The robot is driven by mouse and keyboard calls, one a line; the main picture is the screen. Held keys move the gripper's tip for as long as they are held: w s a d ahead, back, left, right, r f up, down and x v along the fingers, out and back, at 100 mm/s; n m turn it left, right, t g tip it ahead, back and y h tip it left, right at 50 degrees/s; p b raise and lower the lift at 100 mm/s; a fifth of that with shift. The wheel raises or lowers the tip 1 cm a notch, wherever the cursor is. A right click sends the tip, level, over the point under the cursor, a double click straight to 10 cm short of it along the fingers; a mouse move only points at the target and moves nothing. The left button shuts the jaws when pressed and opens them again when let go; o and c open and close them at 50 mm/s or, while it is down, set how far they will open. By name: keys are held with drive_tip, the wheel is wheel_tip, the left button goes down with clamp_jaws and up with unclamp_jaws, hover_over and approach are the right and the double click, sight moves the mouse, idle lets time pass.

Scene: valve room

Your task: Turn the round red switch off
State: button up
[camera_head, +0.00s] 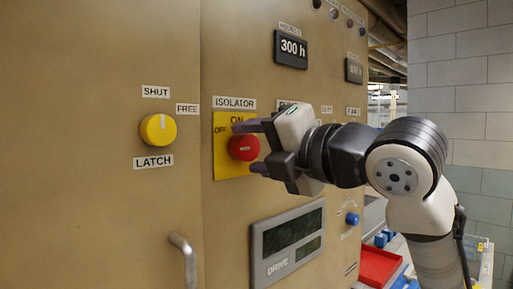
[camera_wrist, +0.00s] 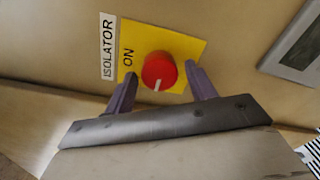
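The round red switch (camera_head: 244,147) sits on a yellow plate (camera_head: 225,170) under the ISOLATOR label, with ON above it and OFF at its upper left. In the wrist view the red switch (camera_wrist: 159,68) carries a white mark pointing to the picture's bottom, off to the side from the word ON on the yellow plate (camera_wrist: 190,45). My gripper (camera_head: 248,148) is open in front of the panel, one finger above the switch and one below. In the wrist view my gripper (camera_wrist: 160,73) has its fingers on both sides of the switch, with gaps visible. OFF is hidden there.
A yellow knob (camera_head: 158,129) with SHUT and LATCH labels is to the left. A metal handle (camera_head: 184,255) sticks out below. A DRIVE display (camera_head: 288,240) and a blue knob (camera_head: 352,218) are lower right. A red tray (camera_head: 378,266) lies beyond the panel's edge.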

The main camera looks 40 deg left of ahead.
drive_tip(key=shift+o, duration=0.2)
drive_tip(key=shift+d, duration=0.1)
drive_tip(key=s+d+b, duration=0.1)
drive_tip(key=d+b, duration=0.3)
drive_tip(key=d, duration=0.9)
drive_tip(key=shift+d+r, duration=0.2)
drive_tip(key=shift+d, duration=0.1)
